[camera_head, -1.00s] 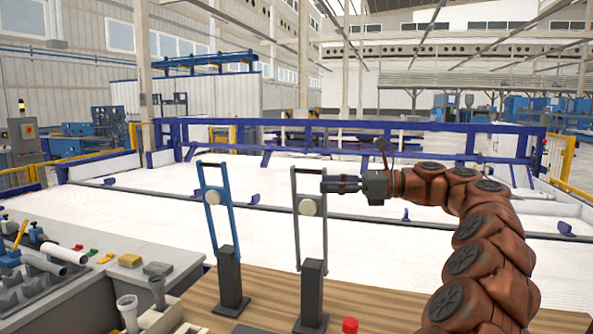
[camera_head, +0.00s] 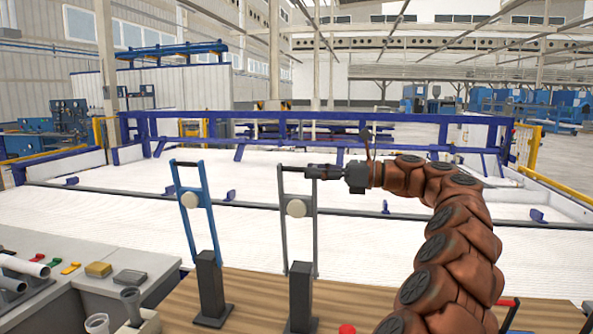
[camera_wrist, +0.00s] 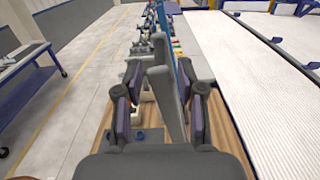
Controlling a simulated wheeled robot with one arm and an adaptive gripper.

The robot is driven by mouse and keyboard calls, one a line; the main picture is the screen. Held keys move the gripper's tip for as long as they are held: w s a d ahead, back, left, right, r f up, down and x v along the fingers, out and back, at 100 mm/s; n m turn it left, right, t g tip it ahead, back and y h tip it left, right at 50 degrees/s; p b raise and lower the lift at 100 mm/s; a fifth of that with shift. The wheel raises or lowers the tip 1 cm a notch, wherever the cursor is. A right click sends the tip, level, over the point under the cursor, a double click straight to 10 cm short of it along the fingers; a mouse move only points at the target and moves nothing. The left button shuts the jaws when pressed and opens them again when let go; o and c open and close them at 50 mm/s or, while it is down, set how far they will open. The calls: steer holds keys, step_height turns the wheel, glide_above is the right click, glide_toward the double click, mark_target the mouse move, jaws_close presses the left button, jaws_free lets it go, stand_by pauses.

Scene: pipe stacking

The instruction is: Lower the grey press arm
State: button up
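The grey press arm (camera_head: 284,232) stands upright on a dark post (camera_head: 300,297) in the head view, with a round pale disc (camera_head: 296,208) between its bars. In the wrist view, the grey arm (camera_wrist: 160,85) rises between the fingers of my gripper (camera_wrist: 160,103). The fingers are apart, with a visible gap on each side of the arm. In the head view, my gripper (camera_head: 312,172) reaches from the right to the top of the grey arm and overlaps its top right corner. Whether it touches the arm is unclear.
A blue press arm (camera_head: 211,208) stands upright on a dark post to the left. A grey console (camera_head: 140,268) with buttons and pipes lies further left. A red knob (camera_head: 347,329) is at the front. Behind is a broad white bed with blue rails (camera_head: 330,115).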

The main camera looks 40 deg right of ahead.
mark_target(282, 169)
steer(key=x, duration=0.5)
jaws_close()
stand_by(0.6)
